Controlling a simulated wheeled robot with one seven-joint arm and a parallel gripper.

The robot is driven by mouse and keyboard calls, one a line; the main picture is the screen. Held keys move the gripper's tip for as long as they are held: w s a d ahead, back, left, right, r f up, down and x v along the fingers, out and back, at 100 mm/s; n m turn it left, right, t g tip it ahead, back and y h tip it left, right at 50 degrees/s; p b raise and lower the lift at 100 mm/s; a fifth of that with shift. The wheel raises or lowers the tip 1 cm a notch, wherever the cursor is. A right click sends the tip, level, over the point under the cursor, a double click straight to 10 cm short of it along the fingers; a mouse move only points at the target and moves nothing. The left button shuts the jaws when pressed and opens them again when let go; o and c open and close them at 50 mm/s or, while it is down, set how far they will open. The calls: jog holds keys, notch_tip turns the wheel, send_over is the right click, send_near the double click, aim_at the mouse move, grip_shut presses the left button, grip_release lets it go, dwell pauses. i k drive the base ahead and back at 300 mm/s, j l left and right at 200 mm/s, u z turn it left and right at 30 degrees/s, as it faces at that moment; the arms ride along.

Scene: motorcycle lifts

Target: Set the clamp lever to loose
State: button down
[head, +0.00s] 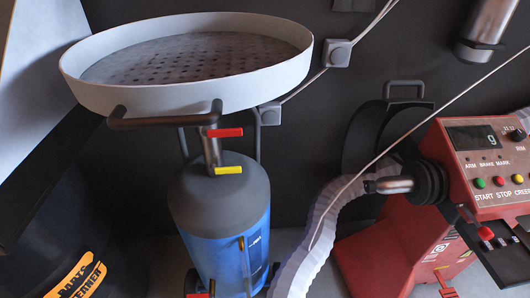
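No lever in the head view is clearly marked as the clamp lever. A red-handled lever (225,132) and a yellow-handled lever (228,170) sit on the pipe above a blue tank (222,235). My gripper is not in view.
A wide white-rimmed drain pan (290,75) stands over the tank. A pale corrugated hose (318,225) runs between tank and machine. The machine has a shaft (395,185), a display (472,136) and several buttons. A dark object with orange lettering (80,280) is at lower left.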

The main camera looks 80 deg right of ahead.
aim_at(206, 131)
jog(key=k+z, duration=0.1)
jog(key=k, duration=0.15)
jog(key=z, duration=1.55)
jog(key=j, duration=0.35)
jog(key=k+j+z, duration=0.15)
jog(key=j, duration=0.25)
jog(key=i+j, duration=0.25)
jog(key=i, duration=0.25)
